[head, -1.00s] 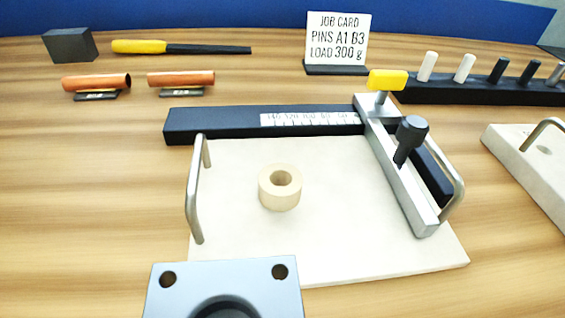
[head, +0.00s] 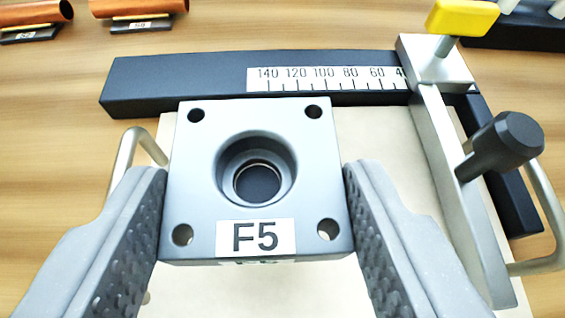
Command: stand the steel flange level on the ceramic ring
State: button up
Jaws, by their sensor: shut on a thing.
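The steel flange is a square grey block (head: 200,160) with a round stepped bore, a hole near each corner and an F5 label on its front edge. My gripper (head: 256,195) is shut on it, one ridged finger on its left side and one on its right. The flange is over the pale board (head: 385,190) and looks about level. The ceramic ring is hidden now, and I cannot tell whether the flange touches it. Through the bore I see something dark with a thin pale rim.
A black bar with a scale (head: 180,80) runs behind the flange. A metal rail (head: 465,215) with a black knob (head: 503,143) and a yellow-topped clamp (head: 462,18) stands at right. A wire handle (head: 125,160) is at left. Copper tubes (head: 138,6) lie farther back.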

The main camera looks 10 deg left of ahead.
aim_at(267, 248)
jog(key=shift+w+f, duration=0.2)
jog(key=shift+w, duration=0.15)
jog(key=shift+f, duration=1.6)
jog(key=shift+f, duration=0.1)
jog(key=o, duration=1.2)
jog(key=shift+s+d+r, duration=0.1)
jog(key=shift+s+r, duration=0.25)
jog(key=shift+s, duration=0.05)
jog(key=v, duration=1.1)
